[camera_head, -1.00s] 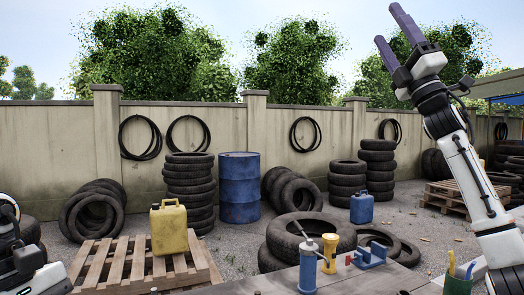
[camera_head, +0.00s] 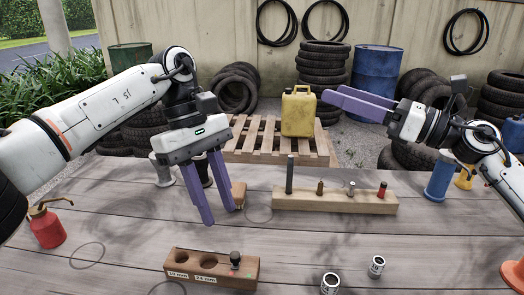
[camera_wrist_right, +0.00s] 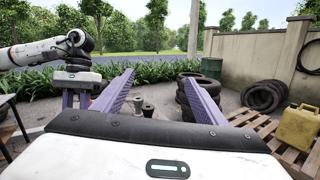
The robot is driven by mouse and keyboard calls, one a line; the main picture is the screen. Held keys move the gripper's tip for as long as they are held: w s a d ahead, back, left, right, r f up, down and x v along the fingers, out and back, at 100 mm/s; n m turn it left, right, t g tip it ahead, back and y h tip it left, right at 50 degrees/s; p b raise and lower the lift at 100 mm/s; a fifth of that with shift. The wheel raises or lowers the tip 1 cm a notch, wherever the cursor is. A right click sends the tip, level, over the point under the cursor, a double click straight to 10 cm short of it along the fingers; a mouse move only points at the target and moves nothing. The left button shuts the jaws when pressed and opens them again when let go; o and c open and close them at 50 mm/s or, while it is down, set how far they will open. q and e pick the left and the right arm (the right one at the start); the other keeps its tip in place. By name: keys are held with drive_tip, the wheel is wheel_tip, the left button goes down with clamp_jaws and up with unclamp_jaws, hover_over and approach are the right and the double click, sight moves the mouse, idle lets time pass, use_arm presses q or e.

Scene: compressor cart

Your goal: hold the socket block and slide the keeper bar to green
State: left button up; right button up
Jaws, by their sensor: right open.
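The socket block is a wooden block (camera_head: 185,272) at the front of the table in the head view, with round holes and size labels. A dark knob (camera_head: 235,258), possibly part of the keeper bar, stands at its right end, near small red and green marks. My left gripper (camera_head: 219,215) points down above and behind the block, open and apart from it. My right gripper (camera_head: 334,94) is open and empty, raised over the back of the table and pointing left. Its spread purple fingers (camera_wrist_right: 160,95) also show in the right wrist view.
Two metal sockets (camera_head: 376,265) (camera_head: 330,284) stand right of the block. Behind is a wooden rail (camera_head: 335,202) with upright pegs. A red oil can (camera_head: 46,227) stands at left, an orange cone (camera_head: 514,274) at right. Bare planks lie between the block and rail.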

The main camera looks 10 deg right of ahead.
drive_tip(key=s+a+f+n+g, duration=0.3)
drive_tip(key=a+f+g, duration=0.2)
drive_tip(key=a+f, duration=0.65)
drive_tip(key=n+g, duration=0.4)
drive_tip(key=g, duration=0.1)
approach(223, 263)
drive_tip(key=shift+w+a+r+h, duration=0.1)
drive_tip(key=shift+w+a+h, duration=0.1)
drive_tip(key=shift+a, duration=0.25)
drive_tip(key=shift+w+a+h, duration=0.1)
drive_tip(key=shift+a+h, duration=0.1)
drive_tip(key=shift+a, duration=0.25)
drive_tip(key=shift+a+f, duration=0.4)
drive_tip(key=shift+a, duration=0.2)
drive_tip(key=x, duration=0.9)
drive_tip(key=shift+w, duration=0.15)
